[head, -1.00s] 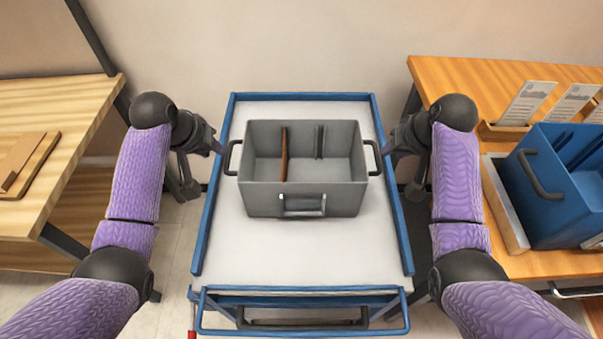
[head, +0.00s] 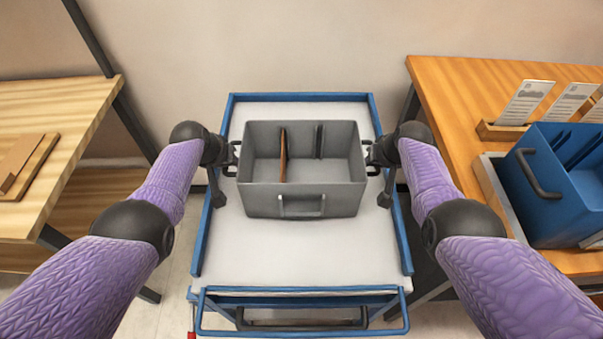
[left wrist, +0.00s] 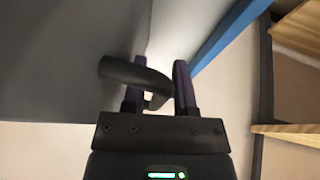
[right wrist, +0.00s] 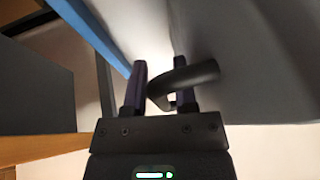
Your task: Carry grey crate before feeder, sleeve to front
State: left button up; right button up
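The grey crate (head: 262,202) stands upright on the white top of a blue-edged cart (head: 303,258). It has a brown divider (head: 283,155), a dark divider and a black handle on each side. A grey frame-like fitting, perhaps the sleeve (head: 302,206), is on its near face. My left gripper (head: 229,160) is at the left handle (left wrist: 130,72); its fingers (left wrist: 159,90) stand apart with the handle between them. My right gripper (head: 375,159) is at the right handle (right wrist: 190,78); its fingers (right wrist: 159,88) are also apart around the handle. I cannot identify a feeder.
A wooden table (head: 55,105) with a brown board (head: 25,165) stands left. An orange-brown table (head: 450,85) on the right holds a blue crate (head: 570,205) and cards in a wooden holder (head: 500,131). The cart's front top is clear.

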pick_arm(q)
grip_shut()
pick_arm(e)
grip_shut()
dwell(1.1)
